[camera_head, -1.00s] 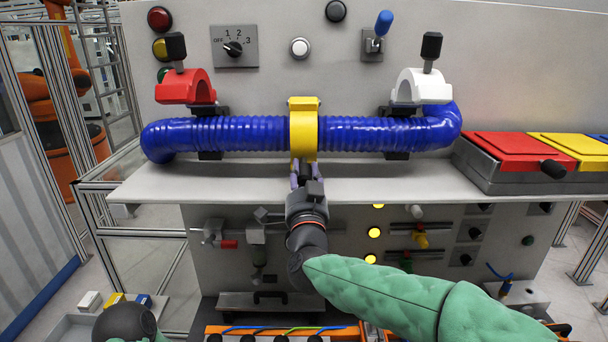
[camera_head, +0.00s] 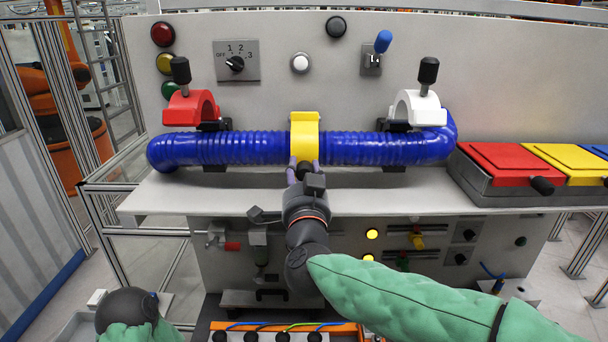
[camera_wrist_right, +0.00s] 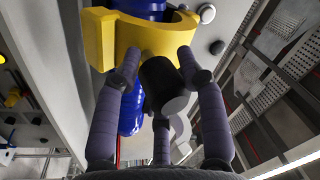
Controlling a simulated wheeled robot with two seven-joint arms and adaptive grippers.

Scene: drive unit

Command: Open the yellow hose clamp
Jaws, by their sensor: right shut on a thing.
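The yellow hose clamp (camera_head: 304,135) sits at the middle of the blue hose (camera_head: 252,149), with its band over the hose's front. In the right wrist view the yellow clamp (camera_wrist_right: 112,40) shows as a curved band with a black cylindrical handle (camera_wrist_right: 166,87). My right gripper (camera_head: 305,170) is just below the clamp in the head view. In the right wrist view its fingers (camera_wrist_right: 158,78) are shut around the black handle. The fingers partly hide the handle in the head view. My left gripper is not in view; only part of my left arm shows at the lower left.
A red clamp (camera_head: 190,108) and a white clamp (camera_head: 418,107) stand with handles up, left and right along the hose. A grey shelf (camera_head: 230,190) runs below the hose. Red and yellow lidded boxes (camera_head: 510,165) stand at the right. The panel carries a knob and buttons.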

